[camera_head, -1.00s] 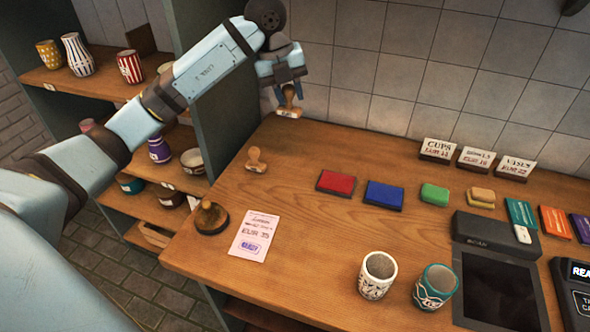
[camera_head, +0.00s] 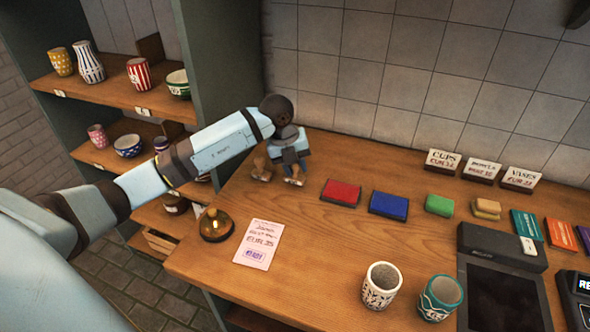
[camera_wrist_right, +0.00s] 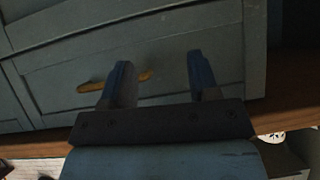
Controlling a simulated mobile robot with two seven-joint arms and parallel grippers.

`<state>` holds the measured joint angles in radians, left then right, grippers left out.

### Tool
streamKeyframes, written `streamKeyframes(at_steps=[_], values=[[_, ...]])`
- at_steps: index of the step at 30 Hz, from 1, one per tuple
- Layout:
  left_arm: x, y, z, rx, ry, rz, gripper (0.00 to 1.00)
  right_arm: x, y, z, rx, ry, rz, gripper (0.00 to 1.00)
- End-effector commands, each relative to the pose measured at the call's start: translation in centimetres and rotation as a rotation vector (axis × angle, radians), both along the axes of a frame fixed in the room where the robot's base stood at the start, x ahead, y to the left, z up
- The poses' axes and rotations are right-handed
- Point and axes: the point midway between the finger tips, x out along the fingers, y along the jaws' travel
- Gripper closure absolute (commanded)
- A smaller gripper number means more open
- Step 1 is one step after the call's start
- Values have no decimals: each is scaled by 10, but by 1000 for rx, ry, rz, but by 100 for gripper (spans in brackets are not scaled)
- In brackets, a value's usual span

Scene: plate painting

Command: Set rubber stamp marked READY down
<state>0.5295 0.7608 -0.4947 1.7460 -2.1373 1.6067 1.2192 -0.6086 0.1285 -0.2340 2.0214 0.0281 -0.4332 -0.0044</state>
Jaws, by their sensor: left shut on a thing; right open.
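My left gripper (camera_head: 290,168) is shut on a wooden rubber stamp (camera_head: 294,180), low over the back left of the wooden table (camera_head: 330,235). The stamp's pale base is at or close to the table top; I cannot tell whether it touches. Its lettering is too small to read, and the gripper hides its upper part. A second wooden stamp (camera_head: 261,170) stands just left of it, partly hidden by my arm. My right gripper (camera_wrist_right: 160,82) is open and empty in the right wrist view, facing a grey-blue panelled front (camera_wrist_right: 170,45).
A red pad (camera_head: 341,192) and a blue pad (camera_head: 388,205) lie right of the held stamp. A round brass-topped object (camera_head: 215,225) and a pink slip (camera_head: 259,244) lie nearer. Two cups (camera_head: 380,286) stand at the front. A shelf unit (camera_head: 105,98) stands left.

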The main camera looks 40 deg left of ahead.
Motion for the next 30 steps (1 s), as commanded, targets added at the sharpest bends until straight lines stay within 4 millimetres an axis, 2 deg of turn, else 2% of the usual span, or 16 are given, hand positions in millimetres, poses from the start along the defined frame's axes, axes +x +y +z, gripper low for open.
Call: streamKeyframes(at_steps=[1, 3, 14, 15, 18, 26, 30], values=[[-1, 0, -9, -1, 3, 1, 84, 0, 0, 1, 0, -1, 0, 45], [0, 0, -15, -1, 2, 1, 84, 0, 0, 1, 1, -2, 0, 45], [0, 0, -20, 0, 0, 1, 84, 1, 0, 1, 2, -4, 0, 45], [0, 0, -20, 0, 0, 1, 66, 1, 0, 0, 2, -3, 0, 45], [0, 0, -20, 0, 0, 1, 44, 1, 0, 1, 2, -1, 0, 45], [0, 0, -19, 0, 0, 1, 43, 1, 0, 1, 1, -1, -1, 45], [-1, 1, -10, 1, -1, 0, 43, 1, 0, 2, 1, -4, 0, 45]])
